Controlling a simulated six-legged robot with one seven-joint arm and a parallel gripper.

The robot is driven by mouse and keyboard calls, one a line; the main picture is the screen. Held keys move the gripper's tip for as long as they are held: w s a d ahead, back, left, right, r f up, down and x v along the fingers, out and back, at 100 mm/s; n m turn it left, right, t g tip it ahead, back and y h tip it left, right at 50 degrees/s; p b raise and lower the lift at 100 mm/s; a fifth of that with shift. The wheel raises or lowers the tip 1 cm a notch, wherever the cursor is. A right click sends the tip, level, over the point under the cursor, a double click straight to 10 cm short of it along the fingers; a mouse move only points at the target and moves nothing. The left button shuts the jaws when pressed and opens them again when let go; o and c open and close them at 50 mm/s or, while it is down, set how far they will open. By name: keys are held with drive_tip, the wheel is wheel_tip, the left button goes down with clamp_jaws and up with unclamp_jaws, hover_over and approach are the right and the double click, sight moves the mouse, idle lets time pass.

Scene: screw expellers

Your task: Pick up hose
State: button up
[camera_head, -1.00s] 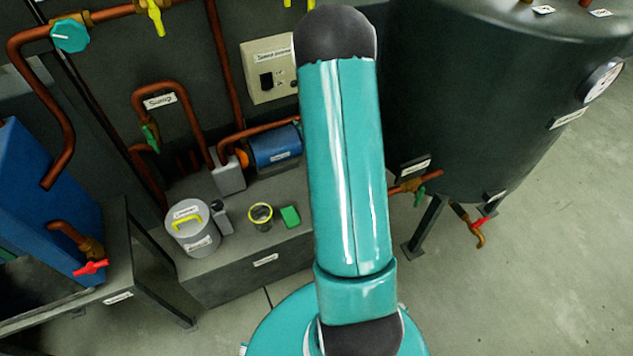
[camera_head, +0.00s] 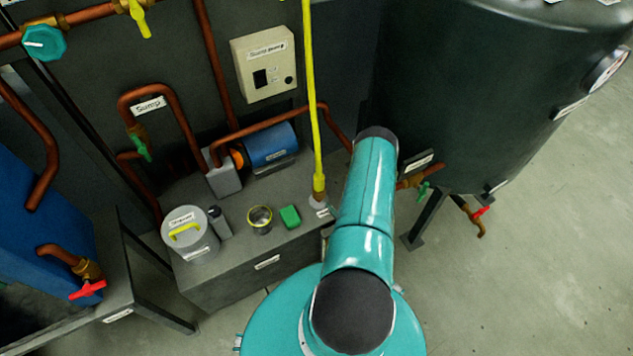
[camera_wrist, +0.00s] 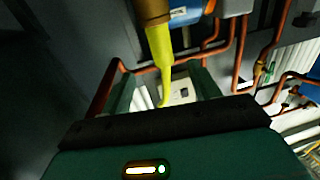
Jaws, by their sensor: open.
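The hose (camera_head: 312,100) is a bright yellow, thin line hanging upright in the head view. Its lower brass-coloured end meets a small pale fitting on the grey bench top, beside my arm. In the wrist view the hose (camera_wrist: 161,50) runs from its brass end at the top down toward the gap between my fingers. My gripper (camera_wrist: 162,83) is open, with two green fingers apart on either side of the hose's line. I cannot tell how far the hose is from the fingers in depth. In the head view my gripper is hidden behind my arm.
The grey bench (camera_head: 215,285) holds a lidded canister (camera_head: 190,240), a small open can (camera_head: 260,220), a green block (camera_head: 290,216) and a blue pump (camera_head: 270,145). A large dark tank (camera_head: 460,90) stands to the right. Copper pipes line the wall. Floor at right is clear.

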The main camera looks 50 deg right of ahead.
sight(316, 178)
drive_tip(key=w, duration=0.4)
drive_tip(key=w+d, duration=0.1)
drive_tip(key=w, duration=0.4)
drive_tip(key=w+d, duration=0.1)
drive_tip(key=w, duration=0.3)
drive_tip(key=shift+w, duration=0.25)
drive_tip(key=c, duration=1.1)
drive_tip(key=shift+c, duration=0.6)
drive_tip(key=shift+r, duration=0.1)
